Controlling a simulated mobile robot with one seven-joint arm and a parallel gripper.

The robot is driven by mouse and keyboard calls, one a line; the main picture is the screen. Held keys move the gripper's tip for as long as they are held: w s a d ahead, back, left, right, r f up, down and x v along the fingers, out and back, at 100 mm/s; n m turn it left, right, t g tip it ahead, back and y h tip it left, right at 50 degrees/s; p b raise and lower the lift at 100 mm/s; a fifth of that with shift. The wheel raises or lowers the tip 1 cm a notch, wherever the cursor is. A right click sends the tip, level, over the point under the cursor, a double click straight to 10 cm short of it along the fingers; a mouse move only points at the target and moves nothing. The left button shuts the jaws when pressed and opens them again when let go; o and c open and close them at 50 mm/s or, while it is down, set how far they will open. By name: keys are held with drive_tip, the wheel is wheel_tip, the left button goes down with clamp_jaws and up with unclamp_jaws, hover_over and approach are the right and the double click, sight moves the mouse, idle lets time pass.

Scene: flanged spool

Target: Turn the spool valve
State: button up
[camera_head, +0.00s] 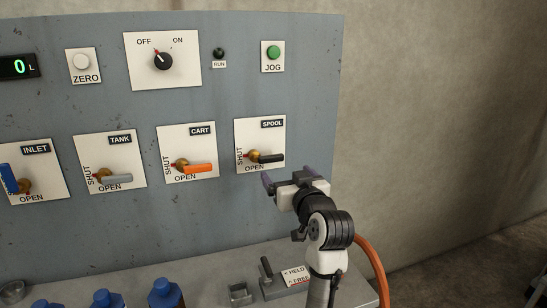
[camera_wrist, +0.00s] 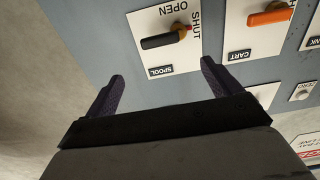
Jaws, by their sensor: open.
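The spool valve has a black lever (camera_head: 270,158) on a brass hub, on a white plate (camera_head: 276,137) labelled SPOOL at the panel's right. The lever points right in the head view, with SHUT written at its left and OPEN below. My gripper (camera_head: 289,177) is open and empty, just below and in front of the plate. In the wrist view the black lever (camera_wrist: 163,41) shows upside down, beyond the gap between my purple fingertips (camera_wrist: 162,71). The fingers appear apart from the lever.
The cart valve's orange lever (camera_head: 196,169) is the nearest neighbour on the left, then the tank valve's grey lever (camera_head: 117,179) and the inlet's blue one (camera_head: 8,179). A ledge below holds blue-capped bottles (camera_head: 165,292) and a small black lever (camera_head: 266,268). Right of the panel is open.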

sight(272, 156)
drive_tip(key=p+x, duration=0.3)
drive_tip(key=x, duration=0.8)
drive_tip(key=shift+w+a, duration=0.1)
drive_tip(key=shift+w, duration=0.05)
drive_tip(key=shift+c, duration=0.4)
drive_tip(key=c, duration=1.3)
drive_tip(key=shift+n+b, duration=0.3)
drive_tip(key=shift+n, duration=0.1)
drive_tip(key=shift+s+a+r+n+b, duration=0.25)
drive_tip(key=shift+a+r+n+b, duration=0.4)
drive_tip(key=shift+n+b, duration=1.6)
drive_tip(key=shift+s+a+r+n+b, duration=0.3)
drive_tip(key=shift+a+n+b, duration=0.75)
drive_tip(key=shift+n, duration=2.45)
drive_tip(key=shift+s+a+r+n+b, duration=0.25)
drive_tip(key=shift+a+r+n+b, duration=0.35)
drive_tip(key=shift+n+b, duration=1.7)
drive_tip(key=shift+a+f+n+p, duration=0.15)
drive_tip(key=shift+n+p, duration=0.45)
drive_tip(key=shift+n, duration=0.05)
